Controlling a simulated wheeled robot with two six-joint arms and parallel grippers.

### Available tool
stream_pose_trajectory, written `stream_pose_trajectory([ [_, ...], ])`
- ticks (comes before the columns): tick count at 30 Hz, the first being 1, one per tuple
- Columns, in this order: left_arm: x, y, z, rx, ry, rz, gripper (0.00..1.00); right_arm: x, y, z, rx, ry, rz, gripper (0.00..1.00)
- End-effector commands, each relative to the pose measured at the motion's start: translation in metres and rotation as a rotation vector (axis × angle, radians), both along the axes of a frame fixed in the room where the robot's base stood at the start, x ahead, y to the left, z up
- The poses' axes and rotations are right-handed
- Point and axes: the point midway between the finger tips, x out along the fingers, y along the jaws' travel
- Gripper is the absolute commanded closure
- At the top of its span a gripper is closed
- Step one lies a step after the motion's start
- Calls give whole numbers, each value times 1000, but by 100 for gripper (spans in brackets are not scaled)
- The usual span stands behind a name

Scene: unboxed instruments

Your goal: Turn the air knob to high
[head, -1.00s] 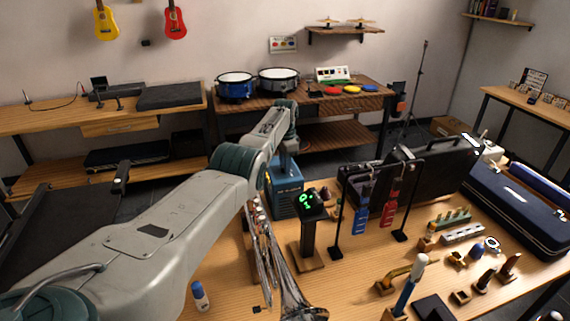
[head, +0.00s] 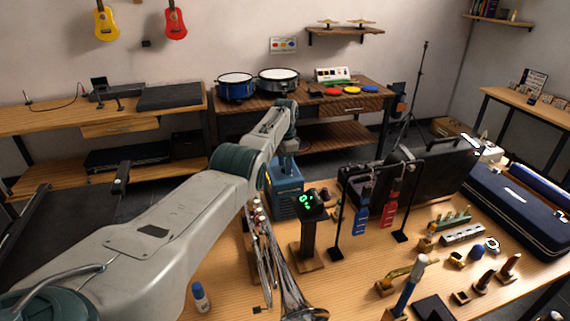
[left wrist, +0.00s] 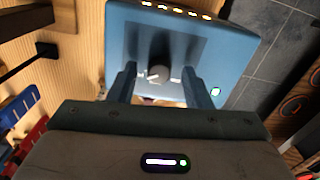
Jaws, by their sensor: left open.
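The blue box (head: 287,199) stands on the wooden table in the head view, just below the end of my left arm. In the left wrist view its blue face (left wrist: 225,45) carries one dark round knob (left wrist: 159,72) with a pale pointer mark, and a row of small yellow lights along the edge. My left gripper (left wrist: 159,86) is open, with one finger on each side of the knob. A gap shows between each finger and the knob. I cannot read any labels around the knob. My right gripper is not in view.
A black stand with a green lit display (head: 308,200) is right of the box. A brass instrument (head: 290,285) lies in front. A rack with blue and red tags (head: 388,208) and a black case (head: 440,165) stand further right.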

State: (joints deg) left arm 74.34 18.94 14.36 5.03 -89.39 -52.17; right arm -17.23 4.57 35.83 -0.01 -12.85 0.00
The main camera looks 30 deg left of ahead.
Motion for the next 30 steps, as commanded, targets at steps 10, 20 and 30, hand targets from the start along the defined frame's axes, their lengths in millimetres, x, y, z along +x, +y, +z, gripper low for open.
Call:
stream_pose_trajectory([
  [10, 1, 0, 40, 1, -3, 0, 55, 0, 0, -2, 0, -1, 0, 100],
  [20, 0, 0, 98, 1, -3, 0, 55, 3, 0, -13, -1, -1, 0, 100],
  [30, 0, 0, 108, 0, 0, 0, 55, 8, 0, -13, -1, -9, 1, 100],
])
